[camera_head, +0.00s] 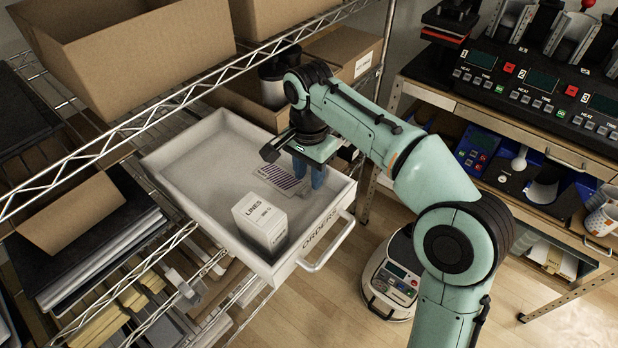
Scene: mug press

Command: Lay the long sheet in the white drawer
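The white drawer (190,150) is pulled out of the wire rack, with "ORDERS" on its front and a metal handle. A pale sheet with rows of dark stripes (279,181) is inside it, near the right end. A white box marked "LINES" (261,222) stands in the drawer's front part. My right gripper (308,177) points down over the drawer's right end, its blue fingers close beside the sheet's right edge. Whether the fingers grip the sheet is hidden by the angle, as is whether the sheet rests fully on the drawer floor. My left gripper is not in view.
Cardboard boxes (145,55) sit on the upper rack shelf. Dark cans (272,84) stand behind the drawer. A round device (393,280) stands on the floor. The drawer's back left is bare.

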